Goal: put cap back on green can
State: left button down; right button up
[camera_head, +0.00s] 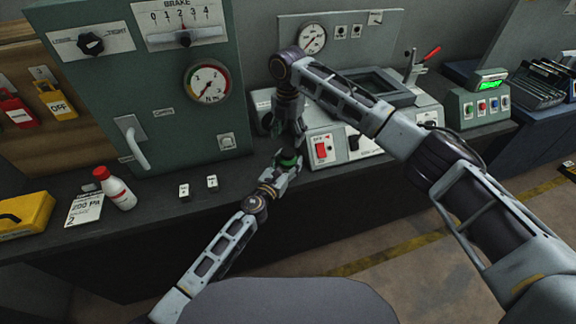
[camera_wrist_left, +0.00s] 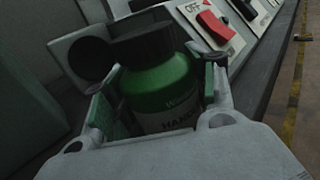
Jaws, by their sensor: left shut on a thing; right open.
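The green can (camera_head: 288,160) stands upright between the fingers of my left gripper (camera_head: 284,168), near the front edge of the bench. In the left wrist view the green can (camera_wrist_left: 163,85) shows its green shoulder and part of a label, with a finger on each side. A black cap (camera_wrist_left: 143,42) appears on top of the can; whether it is fully seated cannot be told. My right gripper (camera_head: 291,135) is open, pointing down just above and beside the can's top. Its fingertips are partly hidden by its own dark wrist.
A control panel with a red switch (camera_head: 321,151) is close right of the can. The green cabinet (camera_head: 150,95) with a handle and gauge rises behind left. A white bottle (camera_head: 118,191) and small labelled blocks (camera_head: 184,190) stand left on the bench.

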aim_at(288, 152)
jog(key=shift+f, duration=3.35)
